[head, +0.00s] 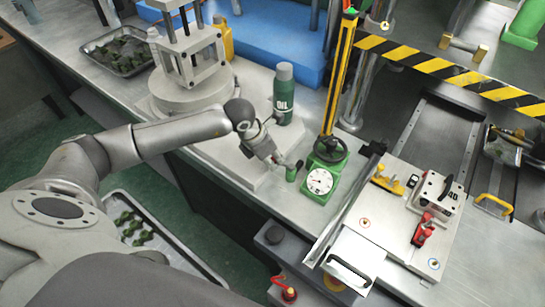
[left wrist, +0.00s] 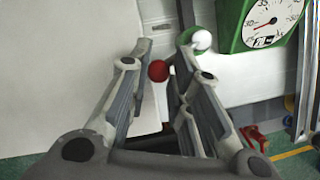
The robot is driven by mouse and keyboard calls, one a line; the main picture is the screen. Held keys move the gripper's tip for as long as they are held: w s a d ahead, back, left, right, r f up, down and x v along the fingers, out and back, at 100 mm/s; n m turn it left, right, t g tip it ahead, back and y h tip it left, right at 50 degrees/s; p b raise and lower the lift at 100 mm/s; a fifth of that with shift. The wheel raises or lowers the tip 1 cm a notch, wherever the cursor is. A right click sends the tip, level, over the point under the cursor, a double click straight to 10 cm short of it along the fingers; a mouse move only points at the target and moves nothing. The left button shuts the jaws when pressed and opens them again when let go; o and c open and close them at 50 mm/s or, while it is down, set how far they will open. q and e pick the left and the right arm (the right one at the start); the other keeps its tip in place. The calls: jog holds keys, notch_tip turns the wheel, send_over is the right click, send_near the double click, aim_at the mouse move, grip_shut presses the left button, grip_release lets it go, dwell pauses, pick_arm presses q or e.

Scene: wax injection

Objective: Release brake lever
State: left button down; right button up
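A small red ball knob (left wrist: 158,70), which looks like the end of the brake lever, lies between the spread fingers of my left gripper (left wrist: 160,95) in the left wrist view. The fingers stand apart, with a gap on either side of the knob. In the head view my left gripper (head: 281,160) is just left of the green gauge unit (head: 318,192), low over the bench. The gauge unit also shows in the left wrist view (left wrist: 234,22). My right gripper is not in view.
A green oil bottle (head: 283,95) stands behind my left gripper. A yellow-and-black post (head: 340,80) rises beside the gauge. A metal mold plate (head: 395,232) with a red clamp (head: 424,231) is at the right.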

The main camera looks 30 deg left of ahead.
pick_arm(q)
jog(key=shift+f, duration=0.1)
jog(key=m+b, duration=0.1)
jog(key=w+b, duration=0.1)
jog(key=b, duration=0.1)
jog(key=shift+a+f+m+h, duration=0.15)
jog(key=shift+m+h, duration=0.15)
jog(key=shift+m, duration=0.1)
jog(key=shift+w+r+m+g+b, duration=0.2)
jog(key=shift+m+g+b, duration=0.1)
jog(key=shift+m+b, duration=0.35)
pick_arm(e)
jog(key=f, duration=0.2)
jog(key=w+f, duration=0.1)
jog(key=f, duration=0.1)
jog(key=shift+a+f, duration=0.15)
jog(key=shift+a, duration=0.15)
